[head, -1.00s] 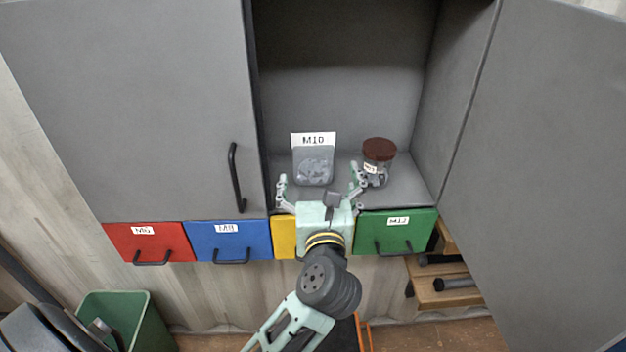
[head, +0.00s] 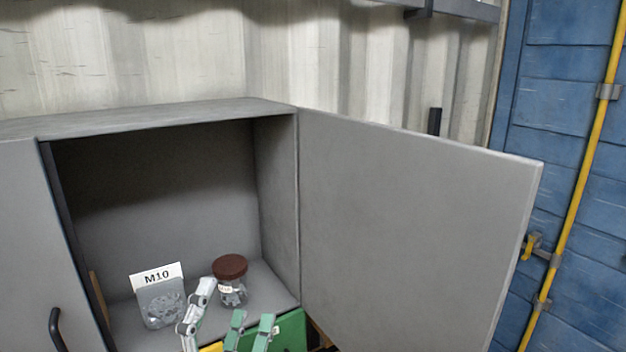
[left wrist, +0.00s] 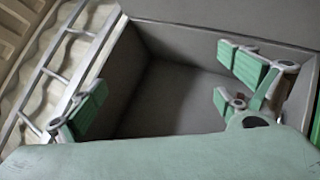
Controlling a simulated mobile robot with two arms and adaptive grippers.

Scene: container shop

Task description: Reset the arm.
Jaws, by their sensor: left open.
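My left gripper (head: 222,306) shows at the bottom of the head view, in front of the open cabinet's lower edge. Its fingers are spread and nothing is between them. The left wrist view shows the same open fingers (left wrist: 160,95) with the dark cabinet interior (left wrist: 180,88) behind them. The rest of my left arm is out of the head view. My right gripper is not seen.
The grey cabinet (head: 160,190) holds a clear bin labelled M10 (head: 161,303) and a brown-lidded jar (head: 230,281), both close behind the fingers. Its right door (head: 410,225) stands open. A green drawer (head: 291,331) shows below. A blue wall (head: 568,130) is at right.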

